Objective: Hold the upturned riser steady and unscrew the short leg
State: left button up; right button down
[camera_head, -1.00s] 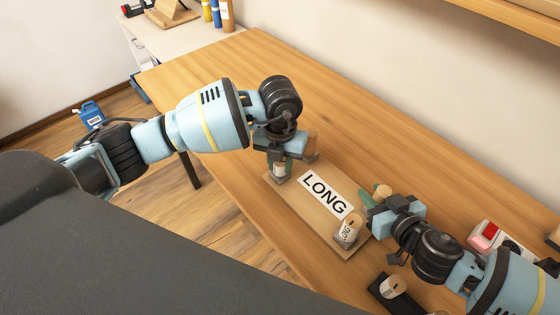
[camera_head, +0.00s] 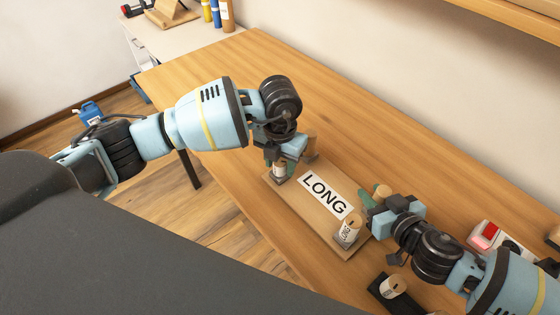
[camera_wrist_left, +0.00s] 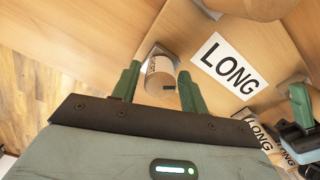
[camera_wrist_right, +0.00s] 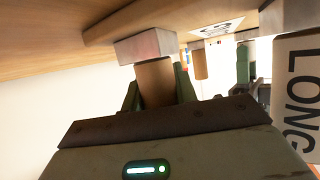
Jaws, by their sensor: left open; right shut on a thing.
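The upturned wooden riser (camera_head: 300,212) lies on the table, its panel labelled LONG, with stubby legs at its corners. My left gripper (camera_head: 282,160) is over the left near corner. In the left wrist view its fingers are open on either side of a labelled leg (camera_wrist_left: 163,78); that label is too small to read. My right gripper (camera_head: 374,197) is shut on the plain-looking far right leg (camera_head: 382,191), also in the right wrist view (camera_wrist_right: 155,82) below a pale block. The near right leg (camera_head: 348,232) is labelled LONG. The far left leg (camera_head: 311,146) is partly hidden by my left gripper.
A loose labelled cylinder (camera_head: 392,287) sits on a black holder (camera_head: 378,284) at the table's near edge. A red and white object (camera_head: 486,236) stands right, beyond my right arm. The table (camera_head: 350,130) behind the riser is clear. A wall shelf (camera_head: 515,18) hangs above.

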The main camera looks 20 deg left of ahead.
pick_arm(q)
jog(key=shift+m, duration=1.1)
jog(key=m, duration=0.5)
jog(key=m, duration=0.5)
jog(key=shift+m, duration=0.9)
jog(key=m, duration=0.3)
